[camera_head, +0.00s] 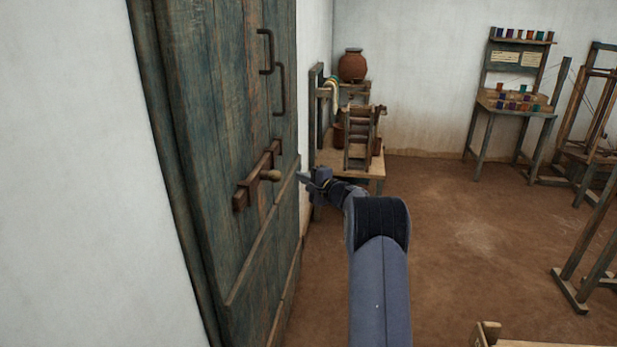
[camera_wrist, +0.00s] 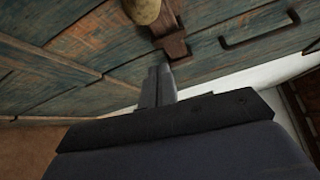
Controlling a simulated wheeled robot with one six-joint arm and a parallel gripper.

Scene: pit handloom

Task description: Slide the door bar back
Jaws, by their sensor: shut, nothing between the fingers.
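The door bar (camera_head: 255,176) is a dark wooden bar set across the weathered blue-green door (camera_head: 225,110), with a pale rounded knob (camera_head: 270,175) sticking out of it. In the wrist view the knob (camera_wrist: 143,10) is at the top edge, cut off by the frame, with brown wood of the bar's fittings (camera_wrist: 176,46) beside it. My gripper (camera_head: 301,177) is shut and empty, to the right of the knob in the head view. In the wrist view my gripper's fingers (camera_wrist: 158,80) are together and point towards the brown wood. I cannot tell whether they touch it.
Two dark metal handles (camera_head: 266,52) are on the door above the bar. A wooden stand with a clay pot (camera_head: 352,66) is behind my gripper. A shelf table with coloured spools (camera_head: 514,102) and wooden frames stand at right. The brown floor (camera_head: 450,240) is open in the middle.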

